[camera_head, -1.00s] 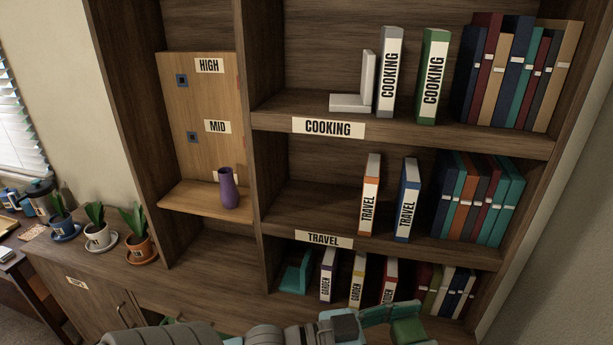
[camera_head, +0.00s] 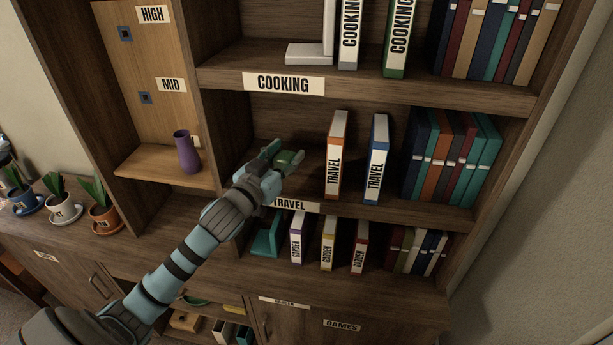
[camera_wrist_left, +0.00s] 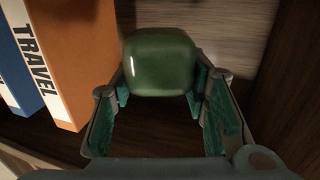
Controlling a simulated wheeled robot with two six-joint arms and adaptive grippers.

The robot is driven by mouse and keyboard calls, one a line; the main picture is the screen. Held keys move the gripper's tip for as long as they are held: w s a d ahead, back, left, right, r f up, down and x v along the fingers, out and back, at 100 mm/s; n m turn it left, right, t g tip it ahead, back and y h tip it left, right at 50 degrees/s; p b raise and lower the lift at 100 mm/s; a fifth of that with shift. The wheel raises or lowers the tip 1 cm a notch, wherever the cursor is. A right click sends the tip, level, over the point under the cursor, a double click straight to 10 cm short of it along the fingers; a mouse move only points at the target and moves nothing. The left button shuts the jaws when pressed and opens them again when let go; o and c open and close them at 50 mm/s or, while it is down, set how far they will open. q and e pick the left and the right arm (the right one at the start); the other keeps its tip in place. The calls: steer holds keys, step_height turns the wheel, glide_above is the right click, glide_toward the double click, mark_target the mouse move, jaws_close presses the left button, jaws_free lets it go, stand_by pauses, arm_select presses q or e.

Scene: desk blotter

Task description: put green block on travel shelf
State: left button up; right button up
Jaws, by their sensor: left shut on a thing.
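The green block (camera_head: 293,158) is between the fingers of my left gripper (camera_head: 280,157), in the opening of the travel shelf (camera_head: 310,187). In the left wrist view the rounded green block (camera_wrist_left: 160,62) sits at the far end of the fingers, and the gripper is shut on it. The block is left of the orange travel book (camera_head: 336,155) and apart from it. I cannot tell whether the block touches the shelf board. My arm hides part of the shelf's label. My right gripper is not in view.
A blue travel book (camera_head: 376,160) stands right of the orange one, then a row of books (camera_head: 450,155). The cooking shelf (camera_head: 370,87) is above. A purple vase (camera_head: 187,152) stands on the ledge to the left. Garden books (camera_head: 328,243) stand below.

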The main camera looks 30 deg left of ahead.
arm_select(q)
steer(key=w+a+r+n+g+y, duration=0.1)
steer(key=w+a+r+n+y, duration=0.3)
steer(key=a, duration=0.3)
steer(key=shift+m+y, duration=0.3)
steer(key=shift+m, duration=0.3)
steer(key=f, duration=0.3)
steer(key=f+b, duration=0.1)
steer(key=f, duration=0.5)
steer(key=shift+s+a+f, duration=0.2)
steer(key=shift+s+f, duration=0.1)
steer(key=shift+f, duration=0.1)
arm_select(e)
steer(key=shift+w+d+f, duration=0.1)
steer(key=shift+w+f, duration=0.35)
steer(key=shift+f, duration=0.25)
arm_select(q)
steer(key=shift+b, duration=0.3)
steer(key=o, duration=1.4)
steer(key=shift+s+d+r, duration=0.1)
steer(key=v, duration=1.2)
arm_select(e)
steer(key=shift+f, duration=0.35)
